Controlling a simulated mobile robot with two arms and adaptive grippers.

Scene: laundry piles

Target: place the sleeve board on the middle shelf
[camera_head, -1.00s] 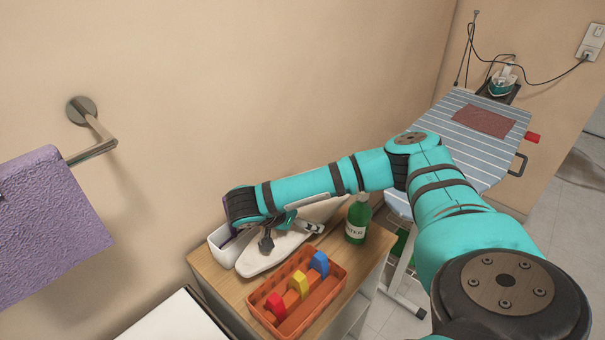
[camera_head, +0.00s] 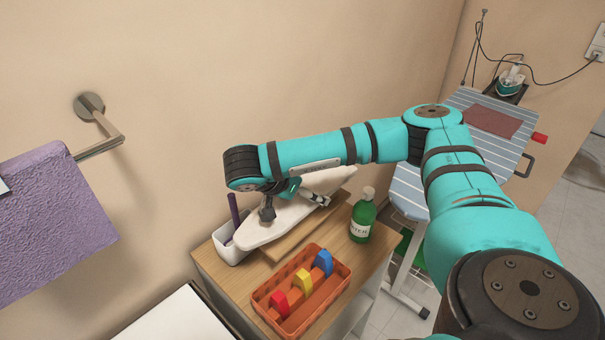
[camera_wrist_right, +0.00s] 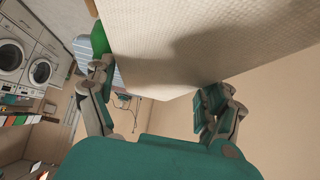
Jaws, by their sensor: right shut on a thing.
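The sleeve board (camera_head: 258,234) is long, white and padded, with a tapered end. My right gripper (camera_head: 293,204) is shut on it near its middle and holds it tilted over the wooden cabinet top. A wooden plank-like piece (camera_head: 300,240) shows beneath it; I cannot tell whether it is the board's base. In the right wrist view the quilted cover of the sleeve board (camera_wrist_right: 215,45) fills the space between the fingers (camera_wrist_right: 155,98). The middle shelf cannot be made out; only part of the cabinet's open side (camera_head: 352,312) shows. My left gripper is out of view.
On the cabinet top (camera_head: 222,275) stand an orange basket (camera_head: 312,311) with coloured items, a green bottle (camera_head: 361,218) and a white holder (camera_head: 229,249) with a dark purple stick. An ironing board (camera_head: 460,125) is behind right. A purple towel (camera_head: 55,220) hangs at left.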

